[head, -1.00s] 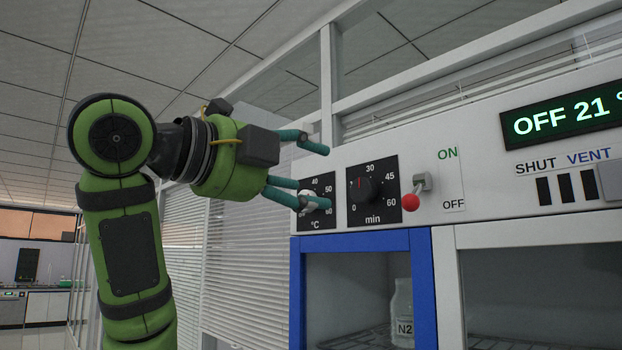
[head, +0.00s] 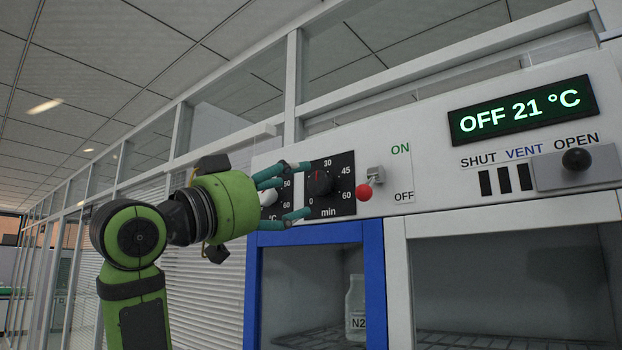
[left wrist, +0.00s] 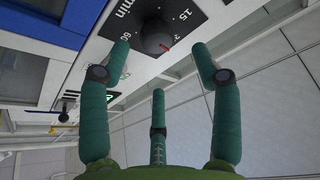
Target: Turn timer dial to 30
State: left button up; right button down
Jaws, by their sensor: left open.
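The timer dial (head: 320,183) is a round black knob with a red mark on a black "min" plate (head: 335,205) scaled up to 60. Its mark points up and slightly left in the head view, near 30 on the 15 side. My left gripper (head: 304,190) is open, its teal fingers spread at the left of the dial. In the left wrist view the dial (left wrist: 153,38) shows beyond and between the fingertips (left wrist: 160,62). I see no clear contact. My right gripper is not in view.
A °C dial (head: 268,197) is partly hidden behind my left fingers. A red-tipped ON/OFF switch (head: 365,191) sits close right of the timer plate. Further right are a green display (head: 523,110) reading OFF 21 °C and a vent slider (head: 577,160). A blue-framed door (head: 374,280) lies below.

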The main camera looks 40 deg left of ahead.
aim_at(316, 182)
pick_arm(q)
jog(key=p+x, duration=0.2)
jog(key=x, duration=0.2)
jog(key=shift+w+d+r, duration=0.1)
jog(key=shift+w+r, duration=0.1)
jog(key=shift+w, duration=0.05)
jog(key=shift+w+p, duration=0.4)
jog(key=shift+w, duration=0.05)
jog(key=shift+s+r, duration=0.1)
jog(key=shift+s, duration=0.05)
jog(key=c, duration=1.1)
